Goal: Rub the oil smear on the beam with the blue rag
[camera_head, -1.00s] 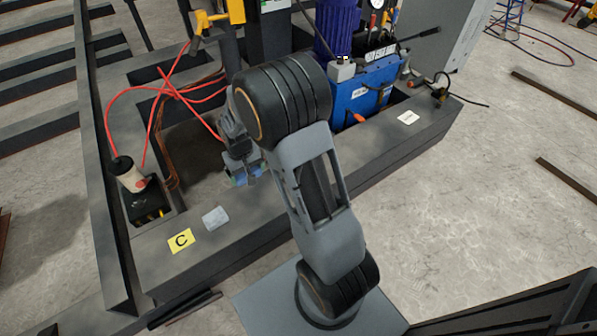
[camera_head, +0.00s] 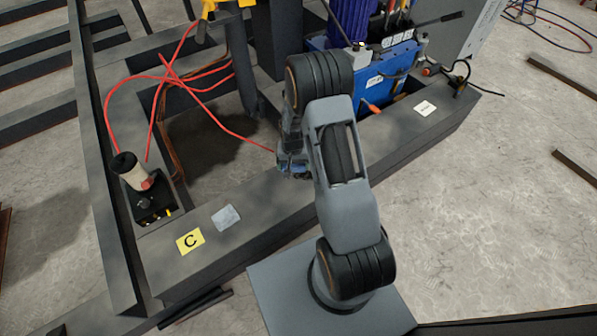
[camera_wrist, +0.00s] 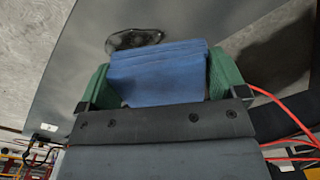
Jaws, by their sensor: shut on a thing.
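My gripper (camera_wrist: 157,83) is shut on the blue rag (camera_wrist: 155,72), which shows as a folded block between the green finger pads in the wrist view. The dark oil smear (camera_wrist: 134,40) lies on the grey beam (camera_wrist: 75,80) just beyond the rag's far edge. I cannot tell whether the rag touches the beam. Only a little blue of the rag shows there, and the smear is hidden behind my arm.
A yellow card marked C (camera_head: 190,241) and a pale grey patch (camera_head: 226,217) lie on the beam to the left. Red cables (camera_head: 190,85) cross the opening. A blue machine (camera_head: 365,80) stands behind my arm.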

